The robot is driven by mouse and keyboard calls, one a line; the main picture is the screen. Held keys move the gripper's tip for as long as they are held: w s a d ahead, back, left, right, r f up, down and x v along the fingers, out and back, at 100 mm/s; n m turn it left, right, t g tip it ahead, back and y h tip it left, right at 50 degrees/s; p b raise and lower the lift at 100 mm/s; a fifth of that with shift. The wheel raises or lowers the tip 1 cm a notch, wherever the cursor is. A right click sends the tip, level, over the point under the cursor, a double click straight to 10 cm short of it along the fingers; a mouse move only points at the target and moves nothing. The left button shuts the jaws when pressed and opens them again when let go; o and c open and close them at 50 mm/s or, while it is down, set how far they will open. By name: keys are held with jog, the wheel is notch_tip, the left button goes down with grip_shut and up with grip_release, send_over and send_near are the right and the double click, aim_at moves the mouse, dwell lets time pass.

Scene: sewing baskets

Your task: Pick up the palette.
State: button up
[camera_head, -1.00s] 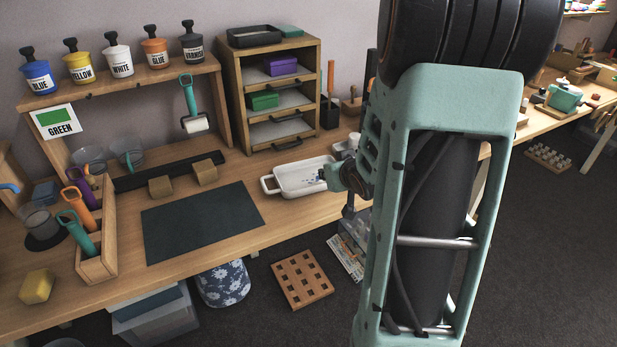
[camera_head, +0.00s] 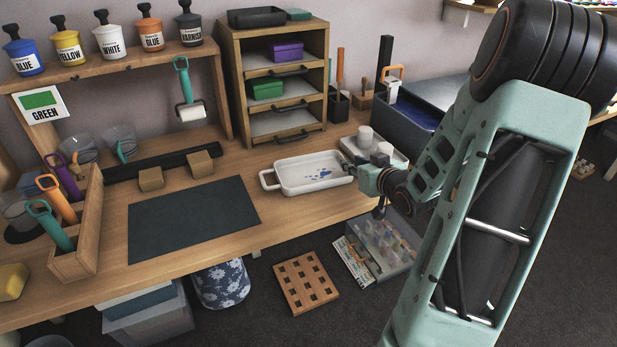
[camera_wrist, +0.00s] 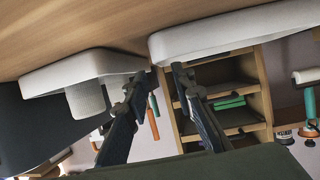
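The palette (camera_head: 320,184) looks like a white, shallow tray with a loop handle at its left end and blue paint spots inside. It lies flat on the bench. In the wrist view, which is upside down, its white wall (camera_wrist: 235,32) fills the upper right. My gripper (camera_wrist: 160,76) has its two dark fingers apart with nothing seen between them. The fingertips are close to the palette's near end; I cannot tell whether they touch it. In the head view my gripper is at the palette's right end, mostly hidden by my wrist.
A second white tray (camera_wrist: 75,72) with pale jars (camera_head: 381,151) stands right of the palette. A dark mat (camera_head: 190,220) lies left of it, and a wooden drawer unit (camera_head: 284,139) stands behind. Below the bench are a slotted wooden block (camera_head: 305,284) and a clear box (camera_head: 388,247).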

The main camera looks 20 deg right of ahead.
jog(key=b+x, duration=0.1)
jog(key=x, duration=0.4)
jog(key=shift+w+f+b, duration=0.1)
jog(key=shift+f+b, duration=0.25)
jog(key=shift+f, duration=0.05)
jog(key=shift+c, duration=0.6)
grip_shut()
jog(key=shift+r, duration=0.1)
